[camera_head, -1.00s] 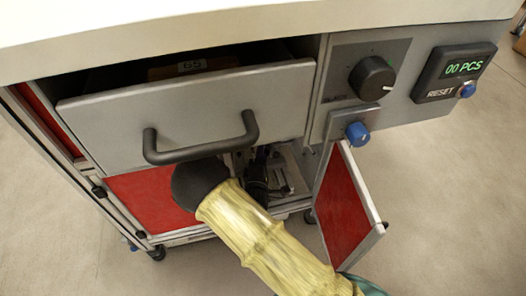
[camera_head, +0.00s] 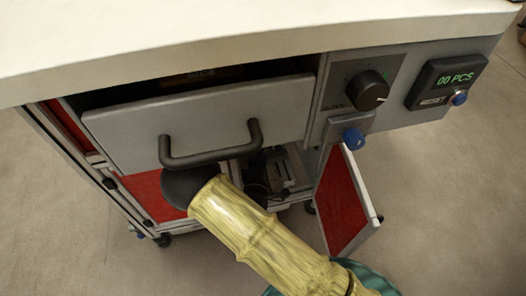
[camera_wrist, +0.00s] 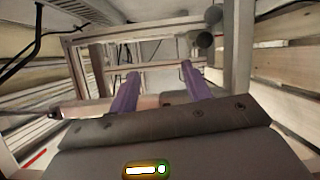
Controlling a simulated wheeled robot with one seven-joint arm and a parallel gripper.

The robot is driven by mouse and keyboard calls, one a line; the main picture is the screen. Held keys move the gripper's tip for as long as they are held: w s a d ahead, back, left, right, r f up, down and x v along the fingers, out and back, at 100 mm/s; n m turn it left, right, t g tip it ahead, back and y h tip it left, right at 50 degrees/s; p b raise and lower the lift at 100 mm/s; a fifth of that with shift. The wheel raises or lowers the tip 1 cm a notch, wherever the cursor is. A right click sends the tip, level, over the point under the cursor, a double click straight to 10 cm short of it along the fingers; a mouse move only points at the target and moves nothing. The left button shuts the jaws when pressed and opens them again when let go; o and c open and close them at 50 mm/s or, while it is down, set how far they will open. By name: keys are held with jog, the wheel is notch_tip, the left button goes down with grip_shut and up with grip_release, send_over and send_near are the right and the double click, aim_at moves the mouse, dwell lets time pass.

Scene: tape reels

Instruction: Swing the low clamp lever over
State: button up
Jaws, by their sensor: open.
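My gripper (camera_wrist: 162,90) shows in the wrist view as two purple fingers, spread apart with nothing between them. They point into a frame of pale bars inside the cart. In the head view my arm reaches down into the open compartment below the drawer, and the fingers are hidden. I cannot clearly identify the low clamp lever. A dark-ended reddish bar (camera_wrist: 75,108) lies left of the fingers in the wrist view, and two grey cylinders (camera_wrist: 205,30) are above right; I cannot tell whether any belongs to the clamp.
A slightly open grey drawer (camera_head: 205,120) with a dark handle (camera_head: 212,158) hangs above my arm. A red door (camera_head: 343,205) stands open to the right. The panel carries a black dial (camera_head: 366,90), a blue knob (camera_head: 353,138) and a counter display (camera_head: 452,80). Compartment walls are close around the fingers.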

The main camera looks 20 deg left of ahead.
jog(key=s+d+r+p, duration=0.1)
jog(key=s+r+p, duration=0.3)
jog(key=s, duration=0.4)
jog(key=shift+s+d+r+p, duration=0.15)
jog(key=shift+d+r+p, duration=0.15)
jog(key=shift+p, duration=0.3)
dwell(0.4)
jog(key=shift+r+p, duration=0.1)
jog(key=shift+p, duration=0.25)
